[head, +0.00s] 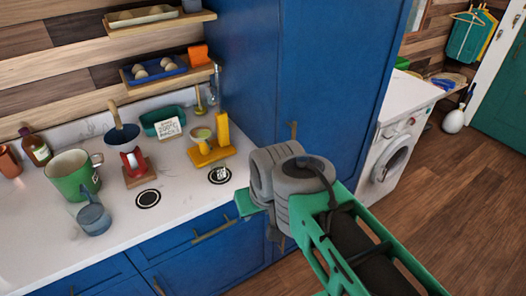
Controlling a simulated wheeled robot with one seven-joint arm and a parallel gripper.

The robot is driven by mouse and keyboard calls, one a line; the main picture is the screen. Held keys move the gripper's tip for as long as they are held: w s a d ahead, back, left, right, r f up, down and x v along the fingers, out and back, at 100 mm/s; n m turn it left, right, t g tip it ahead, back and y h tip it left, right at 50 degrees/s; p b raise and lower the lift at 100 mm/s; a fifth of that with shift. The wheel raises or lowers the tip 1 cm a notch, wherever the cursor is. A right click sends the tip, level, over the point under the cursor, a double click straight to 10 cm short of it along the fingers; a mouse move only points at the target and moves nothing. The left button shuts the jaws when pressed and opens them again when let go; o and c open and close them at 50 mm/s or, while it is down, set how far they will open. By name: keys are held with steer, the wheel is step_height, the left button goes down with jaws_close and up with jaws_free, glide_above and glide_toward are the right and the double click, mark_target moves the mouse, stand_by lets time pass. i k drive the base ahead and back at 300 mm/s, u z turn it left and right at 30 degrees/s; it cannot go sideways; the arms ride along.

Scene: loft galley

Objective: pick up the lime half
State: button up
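I cannot make out a lime half for certain. A small pale yellow-green round thing (201,134) sits on a yellow stand (213,154) on the counter; at this size I cannot tell whether it is the lime half or a cup. My gripper (247,205) is at the counter's front right edge, in front of and below the yellow stand, apart from it. Only a green part of it shows beyond my grey wrist, so its fingers and opening are mostly hidden.
The white counter (185,215) holds a green pot (72,174), a blue-grey jug (93,217), a red item (133,160) on a wooden block, a dark pan (123,136), a green tray (162,121) and a lettered card (168,128). A tall blue cabinet (325,70) stands right of it.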

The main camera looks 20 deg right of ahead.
mark_target(203, 134)
steer(key=u, duration=1.35)
steer(key=i, duration=0.65)
steer(key=u, duration=0.5)
